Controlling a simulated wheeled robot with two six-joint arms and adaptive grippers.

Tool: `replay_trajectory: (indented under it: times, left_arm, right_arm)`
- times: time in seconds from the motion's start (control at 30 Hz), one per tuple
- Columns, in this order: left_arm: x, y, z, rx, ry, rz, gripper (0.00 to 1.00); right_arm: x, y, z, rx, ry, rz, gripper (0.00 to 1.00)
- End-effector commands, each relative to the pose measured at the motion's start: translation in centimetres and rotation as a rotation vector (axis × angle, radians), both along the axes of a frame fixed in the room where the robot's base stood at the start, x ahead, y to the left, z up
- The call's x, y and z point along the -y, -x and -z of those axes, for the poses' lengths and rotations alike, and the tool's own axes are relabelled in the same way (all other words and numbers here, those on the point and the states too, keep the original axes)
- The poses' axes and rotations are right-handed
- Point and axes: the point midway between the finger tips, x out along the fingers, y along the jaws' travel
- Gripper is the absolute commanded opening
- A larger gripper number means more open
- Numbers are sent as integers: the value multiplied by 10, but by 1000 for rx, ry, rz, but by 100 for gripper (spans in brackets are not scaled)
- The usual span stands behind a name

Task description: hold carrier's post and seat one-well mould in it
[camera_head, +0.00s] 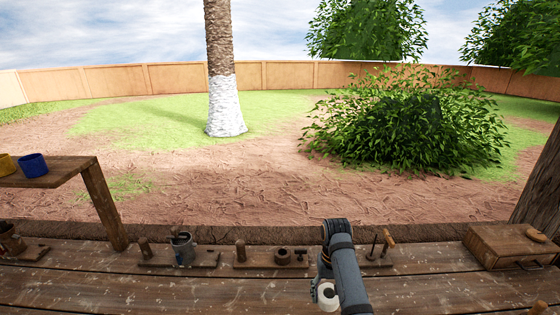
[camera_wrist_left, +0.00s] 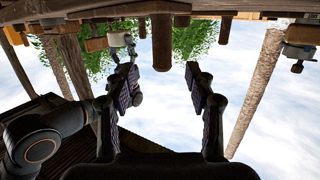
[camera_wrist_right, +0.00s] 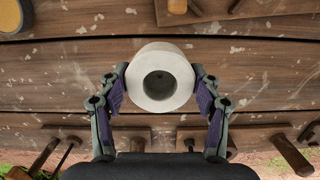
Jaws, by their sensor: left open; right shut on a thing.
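The white one-well mould (camera_head: 328,297) is a short cylinder with one round hole. My right gripper (camera_wrist_right: 160,80) is shut on it and holds it above the bench, well facing the wrist camera (camera_wrist_right: 178,88). My left gripper (camera_wrist_left: 160,90) is open and empty. Ahead of its fingers, in the left wrist view, a round brown post (camera_wrist_left: 161,42) stands, apart from them. That view is upside down. A wooden carrier (camera_wrist_right: 280,22) shows partly at the top of the right wrist view. I cannot tell for sure whether the post belongs to it.
Several boards with posts line the bench's far edge: one holds a metal cup (camera_head: 183,248), another a dark ring (camera_head: 281,257). A wooden box (camera_head: 512,246) stands at right. A raised shelf (camera_head: 62,172) with a blue cup (camera_head: 33,165) is at left. Bare planks (camera_head: 430,290) lie right of my right arm.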

Motion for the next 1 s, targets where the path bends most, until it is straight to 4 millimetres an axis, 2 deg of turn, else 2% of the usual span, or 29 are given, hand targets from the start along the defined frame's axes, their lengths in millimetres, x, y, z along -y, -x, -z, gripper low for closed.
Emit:
replay_trajectory:
  times: [0.27,0.7,1.0]
  left_arm:
    - [1,-8,-4,10,7,-10,55]
    - [34,-67,5,11,9,-11,55]
    - [45,-86,10,8,5,-9,55]
  right_arm:
    - [0,0,0,1,0,0,24]
    - [0,0,0,1,0,0,24]
    - [0,0,0,1,0,0,24]
